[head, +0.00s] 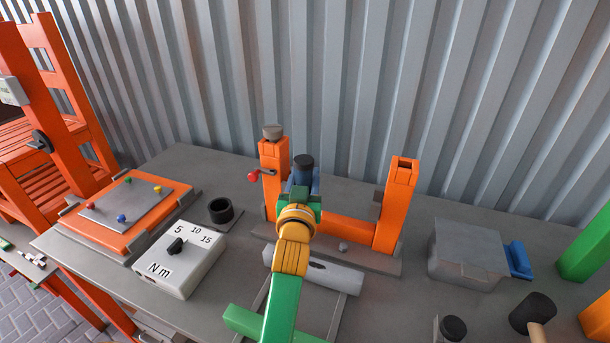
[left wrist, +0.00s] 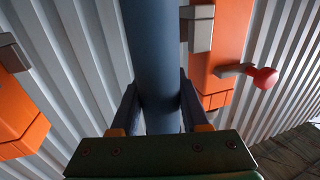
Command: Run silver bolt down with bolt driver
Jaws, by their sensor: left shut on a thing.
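The bolt driver (head: 304,163), a blue-grey cylinder with a black end, stands roughly upright in my left gripper (head: 300,192). In the left wrist view the jaws (left wrist: 160,108) are shut around the driver's blue shaft (left wrist: 157,50). The orange U-shaped frame (head: 347,230) is just beyond, with the driver beside its left post. A grey round head (head: 272,132), apparently the silver bolt, sits on top of that post. The driver is apart from it, to its right. My gripper hides the driver's lower end in the head view. My right gripper is not in view.
A red-knobbed lever (head: 254,176) juts from the left post. The torque selector box (head: 185,258), black ring (head: 221,210) and orange plate (head: 127,213) lie left. A grey box (head: 468,252) and black-headed mallet (head: 532,313) are right. A corrugated wall stands behind.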

